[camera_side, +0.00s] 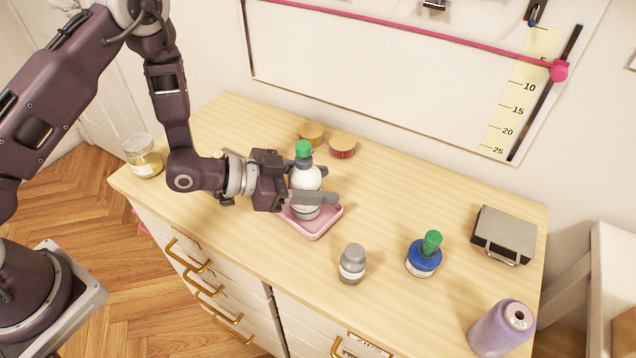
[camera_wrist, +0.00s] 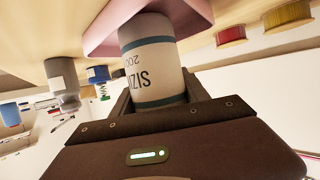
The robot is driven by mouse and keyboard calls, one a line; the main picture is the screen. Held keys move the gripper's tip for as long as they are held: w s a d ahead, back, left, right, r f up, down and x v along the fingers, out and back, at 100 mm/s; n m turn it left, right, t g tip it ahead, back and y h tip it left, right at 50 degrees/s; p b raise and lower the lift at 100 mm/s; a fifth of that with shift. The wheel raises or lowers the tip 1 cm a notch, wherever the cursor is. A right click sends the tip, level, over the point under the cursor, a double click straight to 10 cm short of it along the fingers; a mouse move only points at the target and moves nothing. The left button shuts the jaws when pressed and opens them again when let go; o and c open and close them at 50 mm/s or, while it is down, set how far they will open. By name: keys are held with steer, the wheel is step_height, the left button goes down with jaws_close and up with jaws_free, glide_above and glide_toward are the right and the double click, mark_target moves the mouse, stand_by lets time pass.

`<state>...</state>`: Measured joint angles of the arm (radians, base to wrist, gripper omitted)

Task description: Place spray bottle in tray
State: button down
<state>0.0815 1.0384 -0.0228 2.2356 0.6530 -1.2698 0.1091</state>
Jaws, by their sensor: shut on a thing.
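The spray bottle (camera_side: 304,178) is white with a green top and stands upright in the side view. My gripper (camera_side: 328,184) is shut on its body from the left, with one finger on each side. The pink tray (camera_side: 322,229) is directly below the bottle on the wooden top. The bottle's base is within the tray's outline; I cannot tell if it touches the floor. In the wrist view the bottle (camera_wrist: 152,62) shows its label between my fingers, with its base end against the view of the pink tray (camera_wrist: 103,32).
A grey bottle (camera_side: 352,264) and a blue bottle with a green top (camera_side: 423,258) stand right of the tray. Two spools (camera_side: 343,146) are behind it. A jar (camera_side: 143,158) is at the left, a thread cone (camera_side: 502,328) at the front right, a metal box (camera_side: 504,235) at the right.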

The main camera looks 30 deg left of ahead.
steer(key=shift+f, duration=0.15)
steer(key=c, duration=0.6)
jaws_free()
steer(key=shift+o, duration=0.2)
steer(key=v, duration=0.7)
steer(key=shift+s+a+r, duration=0.15)
steer(key=shift+s+r, duration=0.05)
steer(key=shift+r, duration=0.05)
